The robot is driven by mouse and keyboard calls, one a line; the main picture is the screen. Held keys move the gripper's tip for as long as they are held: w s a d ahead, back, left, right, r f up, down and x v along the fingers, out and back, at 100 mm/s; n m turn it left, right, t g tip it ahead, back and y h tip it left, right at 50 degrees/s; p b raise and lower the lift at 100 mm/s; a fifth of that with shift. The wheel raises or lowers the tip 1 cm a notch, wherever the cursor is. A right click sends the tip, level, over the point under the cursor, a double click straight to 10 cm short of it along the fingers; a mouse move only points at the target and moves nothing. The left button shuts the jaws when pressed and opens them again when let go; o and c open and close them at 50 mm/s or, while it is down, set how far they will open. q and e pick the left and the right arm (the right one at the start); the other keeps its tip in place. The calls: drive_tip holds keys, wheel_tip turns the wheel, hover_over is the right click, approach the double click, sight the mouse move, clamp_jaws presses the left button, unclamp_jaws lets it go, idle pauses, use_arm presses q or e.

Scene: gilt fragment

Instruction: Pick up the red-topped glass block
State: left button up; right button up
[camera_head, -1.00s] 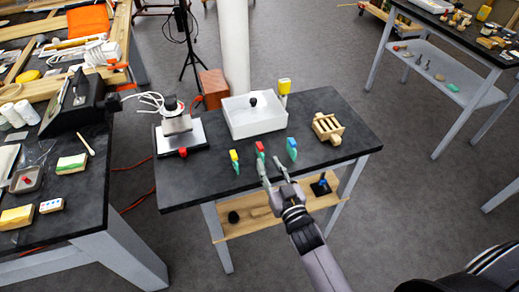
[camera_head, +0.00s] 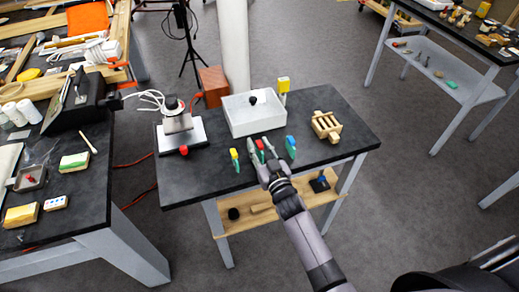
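The red-topped glass block (camera_head: 260,144) stands near the front middle of the dark table, between a yellow-topped block (camera_head: 235,158) and a blue-topped block (camera_head: 290,145). Its red top shows, but its lower part is mostly hidden by my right gripper. My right gripper (camera_head: 264,152) reaches in from the front, with its fingers apart around the red-topped block. I cannot tell whether the fingers touch it. My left gripper is not in view.
Behind the blocks is a white tray (camera_head: 238,132) with a dark knob-like item, and a yellow-topped post stands at its corner. A wooden rack (camera_head: 326,126) is to the right. A scale-like device (camera_head: 181,136) is to the left. The table's front left is clear.

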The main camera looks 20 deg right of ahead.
clamp_jaws()
idle(0.5)
